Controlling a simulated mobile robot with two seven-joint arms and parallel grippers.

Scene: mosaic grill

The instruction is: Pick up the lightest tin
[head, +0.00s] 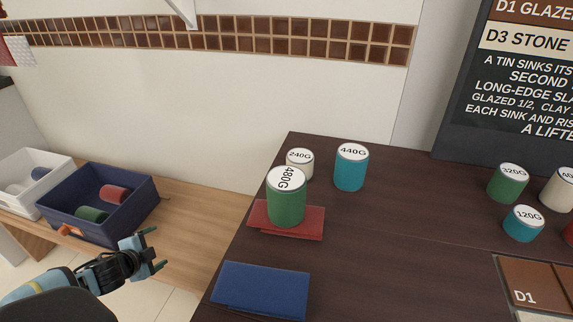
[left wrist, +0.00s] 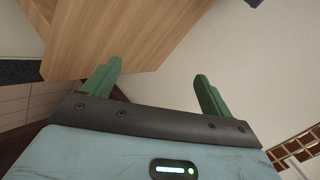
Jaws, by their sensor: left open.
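Several labelled tins stand on the dark table in the head view. A short teal tin marked 120G (head: 523,224) is at the right. A green tin marked 320G (head: 507,184) and a cream tin (head: 558,188) with a cut-off label starting "40" are behind it. A cream tin marked 240G (head: 299,164) is partly hidden behind a green tin marked 480G (head: 286,203), which stands on red slabs. A teal tin marked 440G (head: 350,168) is beside them. My left gripper (head: 157,248) is open and empty, left of the table; its fingers show in the left wrist view (left wrist: 158,72).
A dark blue crate (head: 128,215) holding red and green tins and a white crate (head: 22,208) stand on the wooden bench (head: 192,215). A blue slab (head: 260,288) lies at the table's near left. A brown D1 panel (head: 535,280) is at lower right. The table's middle is clear.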

